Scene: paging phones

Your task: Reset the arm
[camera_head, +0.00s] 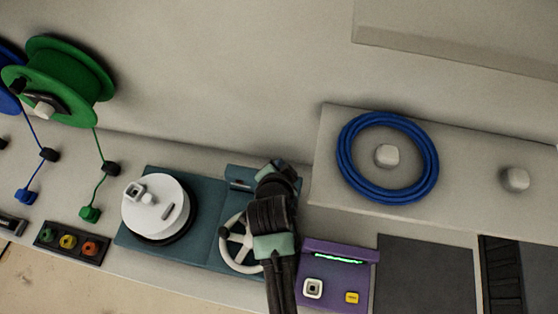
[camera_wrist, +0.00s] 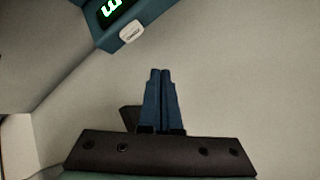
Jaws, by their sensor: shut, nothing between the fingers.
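My gripper (camera_wrist: 160,74) shows in the wrist view with its two dark blue fingers together and nothing between them. A pale, plain surface lies beyond the fingertips. A teal device with a green-lit display (camera_wrist: 109,9) and a small white button (camera_wrist: 131,32) is at the top left of that view, apart from the fingers. In the head view my arm comes up from the bottom edge and covers part of a teal unit (camera_head: 208,211) and its white handwheel (camera_head: 228,257). I cannot make out the fingers in the head view.
A white round drum (camera_head: 157,207) stands on the teal unit. A purple box (camera_head: 335,273) is right of my arm. A coiled blue cable (camera_head: 347,172) hangs on a raised panel with white knobs. A green reel (camera_head: 72,82) and small coloured sockets (camera_head: 68,242) are at left.

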